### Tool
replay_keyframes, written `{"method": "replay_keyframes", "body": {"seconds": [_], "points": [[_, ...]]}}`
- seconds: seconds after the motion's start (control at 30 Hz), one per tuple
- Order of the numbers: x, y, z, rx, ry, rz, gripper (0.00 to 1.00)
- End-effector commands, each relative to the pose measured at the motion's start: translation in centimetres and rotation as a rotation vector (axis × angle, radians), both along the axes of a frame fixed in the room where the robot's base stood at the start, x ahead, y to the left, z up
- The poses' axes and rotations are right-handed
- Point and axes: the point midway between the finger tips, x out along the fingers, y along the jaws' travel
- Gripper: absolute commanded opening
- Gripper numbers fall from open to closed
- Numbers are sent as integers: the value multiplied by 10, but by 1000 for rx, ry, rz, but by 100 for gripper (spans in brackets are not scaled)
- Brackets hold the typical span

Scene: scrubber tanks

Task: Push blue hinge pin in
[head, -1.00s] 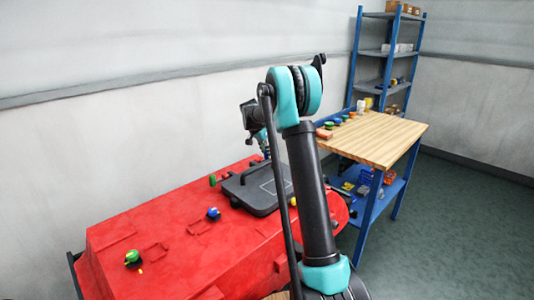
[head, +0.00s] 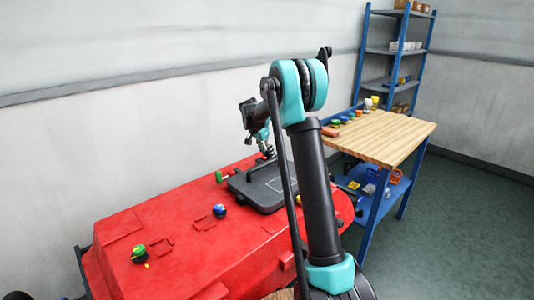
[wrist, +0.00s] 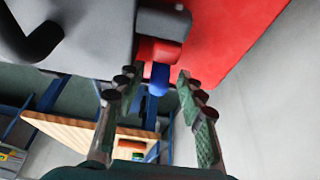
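The blue hinge pin (wrist: 159,78) sticks out of a red hinge knuckle (wrist: 158,52) beside the grey lid (wrist: 80,30) in the wrist view. My gripper (wrist: 156,74) is open, with one finger on each side of the pin's line. The pin shows between the fingertips with a gap on both sides, and neither finger appears to touch it. In the head view the dark lid (head: 262,192) lies on the red tank (head: 185,222), and my gripper (head: 267,150) is over its far edge. The pin cannot be made out there.
On the tank top are a green knob (head: 219,177), a blue knob (head: 220,211) and a green-and-yellow fitting (head: 139,253). A wooden workbench (head: 390,135) with small coloured parts stands to the right, with a blue shelf rack (head: 392,60) behind. The wall is close behind the tank.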

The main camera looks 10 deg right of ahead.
Motion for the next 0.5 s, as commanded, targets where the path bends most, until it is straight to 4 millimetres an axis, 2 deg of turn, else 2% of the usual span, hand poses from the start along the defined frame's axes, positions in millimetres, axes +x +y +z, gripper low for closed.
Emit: {"method": "replay_keyframes", "body": {"seconds": [0.17,0.5], "points": [[-3,4,11,0,0,0,40],[-13,20,56,0,0,1,40]]}}
